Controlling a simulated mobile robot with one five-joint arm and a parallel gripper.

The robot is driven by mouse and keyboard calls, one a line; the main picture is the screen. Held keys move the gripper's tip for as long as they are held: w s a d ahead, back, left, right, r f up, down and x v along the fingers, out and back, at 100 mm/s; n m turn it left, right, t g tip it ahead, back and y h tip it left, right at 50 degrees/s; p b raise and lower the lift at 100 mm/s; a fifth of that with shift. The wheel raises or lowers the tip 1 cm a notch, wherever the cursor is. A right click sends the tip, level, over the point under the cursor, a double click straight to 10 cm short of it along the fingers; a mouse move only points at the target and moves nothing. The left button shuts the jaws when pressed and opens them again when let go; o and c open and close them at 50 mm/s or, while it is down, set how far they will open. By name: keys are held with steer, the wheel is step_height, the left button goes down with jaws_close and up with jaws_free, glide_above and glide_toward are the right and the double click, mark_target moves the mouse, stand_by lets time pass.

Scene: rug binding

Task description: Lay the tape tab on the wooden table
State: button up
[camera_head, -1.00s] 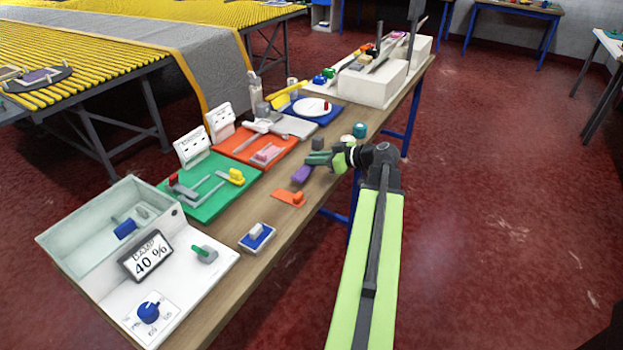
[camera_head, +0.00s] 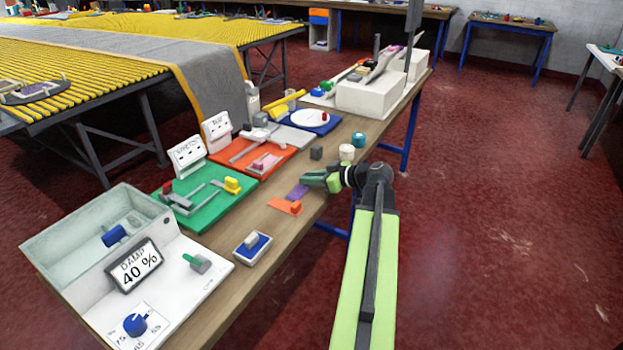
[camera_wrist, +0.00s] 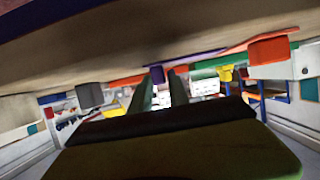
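A purple tab (camera_head: 297,192), which I take to be the tape tab, lies on the wooden table (camera_head: 238,217), beside an orange tab (camera_head: 285,206) with a raised orange block. In the wrist view the purple tab's flat part (camera_wrist: 187,57) lies along the table surface, and its small purple block (camera_wrist: 157,74) shows between my fingertips. My gripper (camera_head: 314,179) is low over the table at the tab's right end. Its green fingers look parted in the wrist view (camera_wrist: 160,85), with gaps beside the block. My gripper partly hides the tab in the head view.
A green tray (camera_head: 205,218) and an orange tray (camera_head: 240,168) lie to the left. A blue-and-white pad (camera_head: 253,249) is nearer. Bare wood shows around the pad.

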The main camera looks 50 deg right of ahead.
steer(key=shift+o, duration=1.2)
steer(key=shift+r, duration=0.15)
steer(key=p+v, duration=0.5)
steer(key=v, duration=0.7)
